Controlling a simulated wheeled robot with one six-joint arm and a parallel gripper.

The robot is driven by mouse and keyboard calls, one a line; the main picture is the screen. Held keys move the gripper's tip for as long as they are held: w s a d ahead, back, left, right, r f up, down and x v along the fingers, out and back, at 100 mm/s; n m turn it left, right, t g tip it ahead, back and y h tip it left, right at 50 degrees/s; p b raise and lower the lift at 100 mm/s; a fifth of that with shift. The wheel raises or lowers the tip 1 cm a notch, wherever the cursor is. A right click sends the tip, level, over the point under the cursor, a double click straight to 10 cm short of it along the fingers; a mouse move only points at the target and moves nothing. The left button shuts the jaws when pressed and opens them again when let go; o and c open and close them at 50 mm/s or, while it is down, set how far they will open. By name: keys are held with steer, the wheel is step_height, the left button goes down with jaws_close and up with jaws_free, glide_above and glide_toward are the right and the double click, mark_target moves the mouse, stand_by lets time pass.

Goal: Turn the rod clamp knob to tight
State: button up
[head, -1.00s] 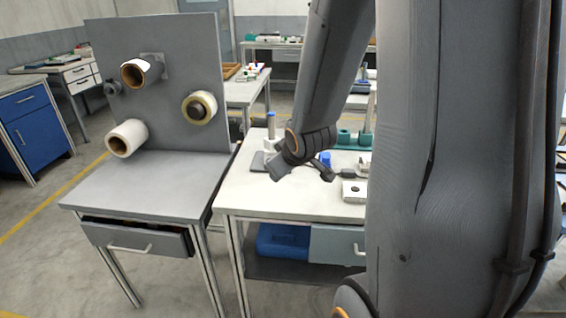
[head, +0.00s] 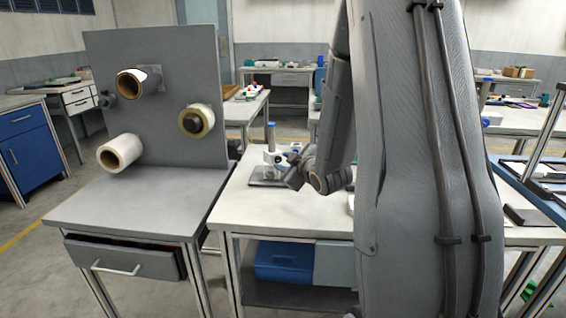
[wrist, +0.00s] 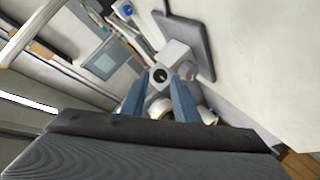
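A rod stand with a blue-topped rod (head: 270,133) and a dark flat base (head: 266,178) stands at the left of the white table. A pale clamp (head: 273,157) sits on the rod. My gripper (head: 293,166) is just right of the clamp, partly hidden by my wrist. In the wrist view my gripper (wrist: 160,80) has its two blue-grey fingers apart. A grey block with a dark round hole (wrist: 160,76) shows between and beyond their tips. Pale round shapes (wrist: 160,106) show lower between the fingers. I cannot tell which part is the knob, or whether the fingers touch it.
A grey panel (head: 150,60) with several film rolls stands on the grey table (head: 130,205) at left, whose drawer (head: 120,258) is slightly open. A blue box (head: 285,262) lies under the white table (head: 250,208). My arm hides the table's right part.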

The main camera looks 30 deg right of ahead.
steer(key=shift+w+f, duration=0.2)
steer(key=shift+w, duration=0.5)
jaws_close()
steer(key=shift+p, duration=0.3)
